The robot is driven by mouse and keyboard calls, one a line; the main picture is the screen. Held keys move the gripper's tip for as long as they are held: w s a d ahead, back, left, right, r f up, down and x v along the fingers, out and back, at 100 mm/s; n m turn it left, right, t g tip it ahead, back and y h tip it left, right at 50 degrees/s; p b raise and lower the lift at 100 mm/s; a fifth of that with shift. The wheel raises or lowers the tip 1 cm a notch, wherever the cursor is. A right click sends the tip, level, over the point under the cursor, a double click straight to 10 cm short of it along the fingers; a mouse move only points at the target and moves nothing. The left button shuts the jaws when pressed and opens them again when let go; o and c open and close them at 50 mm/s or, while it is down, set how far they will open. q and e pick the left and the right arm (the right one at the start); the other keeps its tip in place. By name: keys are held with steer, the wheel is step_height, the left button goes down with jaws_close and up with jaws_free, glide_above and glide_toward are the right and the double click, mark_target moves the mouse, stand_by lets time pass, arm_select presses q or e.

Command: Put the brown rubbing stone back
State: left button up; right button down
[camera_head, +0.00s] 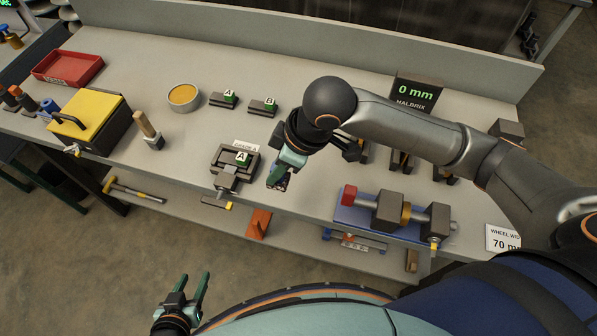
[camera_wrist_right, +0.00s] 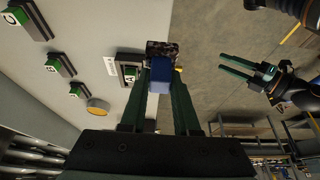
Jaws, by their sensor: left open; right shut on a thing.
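My right gripper (camera_head: 279,178) is above the bench near its front edge, just right of the vise. In the right wrist view its green fingers (camera_wrist_right: 163,88) are shut on a small block with a blue part (camera_wrist_right: 162,72) and a speckled dark brown end (camera_wrist_right: 162,48). My left gripper (camera_head: 187,291) is open and empty, low in front of the bench.
Blocks labelled A (camera_head: 224,99) and B (camera_head: 262,107) lie behind, beside a round yellow-topped dish (camera_head: 183,96). A yellow-lidded box (camera_head: 88,120), red tray (camera_head: 68,67) and wooden-handled tool (camera_head: 149,130) stand left. A blue-based fixture (camera_head: 390,214) stands right.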

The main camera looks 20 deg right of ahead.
steer(key=w+d+f, duration=0.2)
steer(key=d+f, duration=0.2)
steer(key=f, duration=0.1)
steer(key=shift+w+d+f, duration=0.15)
steer(key=shift+w+f, duration=0.1)
steer(key=shift+w, duration=0.15)
steer(key=f, duration=0.3)
steer(key=shift+w+d, duration=0.2)
steer(key=shift+d, duration=0.2)
steer(key=shift+f, duration=0.45)
steer(key=c, duration=0.7)
jaws_free()
steer(key=shift+f, duration=0.15)
steer(key=shift+o, duration=0.3)
steer(key=v, duration=1.2)
steer(key=shift+p, duration=0.3)
steer(key=shift+w+a, duration=0.1)
